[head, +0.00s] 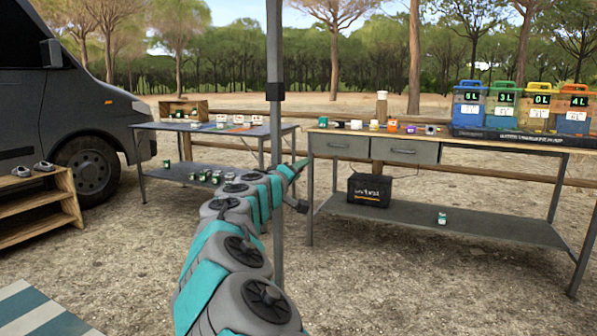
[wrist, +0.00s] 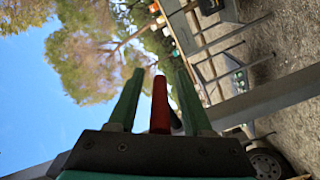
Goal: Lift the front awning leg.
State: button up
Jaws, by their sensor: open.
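The awning leg is a thin grey upright pole (head: 276,50) near the middle of the head view, with a dark collar (head: 275,92) partway up. My gripper (head: 299,166) is small there, with my arm crossing in front of the pole well below the collar. In the wrist view my gripper (wrist: 157,74) has two green fingers standing apart. A red rod-like piece (wrist: 160,105) shows between them; I cannot tell what it belongs to. A grey bar (wrist: 275,98), apparently the pole, runs behind the right finger, not visibly between the fingers. The pole's foot is hidden.
A workbench (head: 450,213) with drawers stands right, carrying several coloured canisters (head: 503,105). A folding table (head: 150,126) stands behind the pole at left. A dark van (head: 95,100) and a wooden shelf (head: 66,186) are far left. The gravel between is open.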

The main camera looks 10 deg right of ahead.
grip_shut()
dwell(1.3)
